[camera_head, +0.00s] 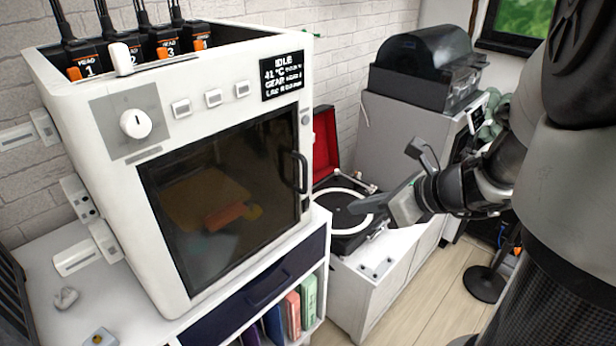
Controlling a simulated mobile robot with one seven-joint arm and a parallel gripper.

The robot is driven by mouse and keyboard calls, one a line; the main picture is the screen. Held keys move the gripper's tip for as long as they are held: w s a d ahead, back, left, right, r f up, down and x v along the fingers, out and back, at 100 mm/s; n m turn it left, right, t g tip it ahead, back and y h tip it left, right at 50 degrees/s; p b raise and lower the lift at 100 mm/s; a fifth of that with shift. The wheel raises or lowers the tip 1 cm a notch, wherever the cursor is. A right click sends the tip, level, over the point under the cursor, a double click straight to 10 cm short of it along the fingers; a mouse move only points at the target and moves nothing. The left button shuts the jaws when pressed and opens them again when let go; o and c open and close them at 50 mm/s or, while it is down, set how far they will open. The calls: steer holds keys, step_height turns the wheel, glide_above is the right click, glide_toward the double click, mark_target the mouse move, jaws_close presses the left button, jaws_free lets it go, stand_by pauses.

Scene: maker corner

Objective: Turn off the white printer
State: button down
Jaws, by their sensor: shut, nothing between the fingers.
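The white printer (140,185) stands on a white cabinet at the left. It is a box with a dark glass door (225,190) with a handle, and an orange shape shows dimly inside. A round white knob (136,124) sits on a grey plate at its upper left front. Three small square buttons (213,98) run to the right of it, then a black display (282,78) reading "IDLE" and a temperature. My gripper (386,205) is shut and empty, to the right of the printer and apart from it, in front of the turntable.
A turntable (345,207) with a raised red lid stands on a low white cabinet behind my gripper. A grey cabinet (405,125) carries a black machine (425,65) at the back. Several labelled head units (165,47) sit in the printer's top. Wooden floor (440,290) shows at the lower right.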

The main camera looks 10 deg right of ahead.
mark_target(309, 201)
steer(key=b+x, duration=0.1)
steer(key=x, duration=0.3)
steer(key=w+r+b+x, duration=0.1)
steer(key=x, duration=0.3)
steer(key=a+r+b+x, duration=0.1)
steer(key=b+x, duration=0.1)
steer(key=x, duration=0.2)
steer(key=shift+w+a, duration=0.2)
steer(key=shift+w, duration=0.3)
steer(key=shift+w+a+r+p, duration=0.35)
steer(key=shift+w+r+p, duration=0.1)
steer(key=shift+p, duration=0.3)
steer(key=shift+d+f+b, duration=0.1)
steer(key=shift+f+b, duration=0.3)
steer(key=shift+s+r+p, duration=0.1)
steer(key=shift+r+p, duration=0.65)
steer(key=shift+r, duration=0.15)
